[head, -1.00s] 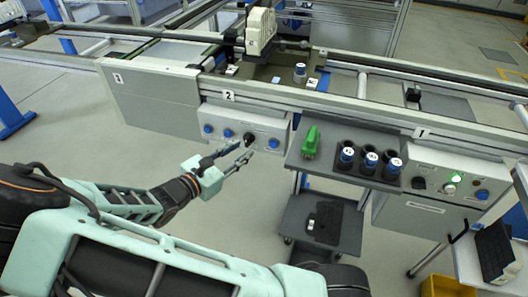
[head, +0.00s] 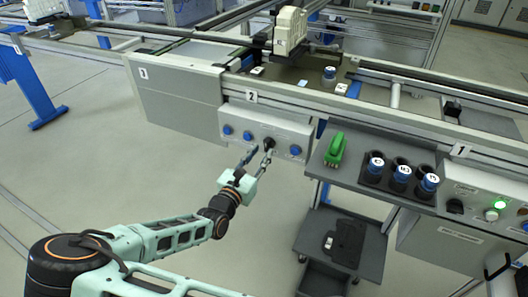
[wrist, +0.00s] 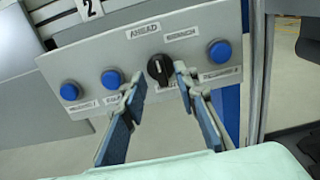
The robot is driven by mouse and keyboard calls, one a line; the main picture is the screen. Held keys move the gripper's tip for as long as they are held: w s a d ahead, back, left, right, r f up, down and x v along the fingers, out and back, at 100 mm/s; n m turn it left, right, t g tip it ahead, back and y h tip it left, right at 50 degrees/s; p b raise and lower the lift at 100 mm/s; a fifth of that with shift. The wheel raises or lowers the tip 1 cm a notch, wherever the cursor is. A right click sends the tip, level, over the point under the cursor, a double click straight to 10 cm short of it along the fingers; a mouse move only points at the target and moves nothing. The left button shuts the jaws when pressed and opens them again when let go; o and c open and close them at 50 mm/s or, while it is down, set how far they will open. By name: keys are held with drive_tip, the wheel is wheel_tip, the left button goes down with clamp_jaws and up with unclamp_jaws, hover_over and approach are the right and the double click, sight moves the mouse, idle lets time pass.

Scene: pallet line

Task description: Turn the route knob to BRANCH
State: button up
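The black route knob (wrist: 159,69) sits on the grey control panel (head: 237,119) marked 2. In the wrist view its white line is near upright, towards the AHEAD label (wrist: 143,31). The BRANCH label (wrist: 181,35) is up and to the right of it. The knob also shows in the head view (head: 268,142). My gripper (wrist: 158,77) is open and faces the panel. One fingertip is left of the knob and the other is close to its right side. I cannot tell whether either touches it.
Blue buttons flank the knob, one at right (wrist: 219,51) and several at left (wrist: 111,79). A dark shelf (head: 330,181) with a green device (head: 335,149) and blue-topped cylinders (head: 401,173) stands to the right. The floor left of my arm is clear.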

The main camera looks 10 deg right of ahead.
sight(268, 145)
drive_tip(key=shift+x, duration=1.3)
clamp_jaws()
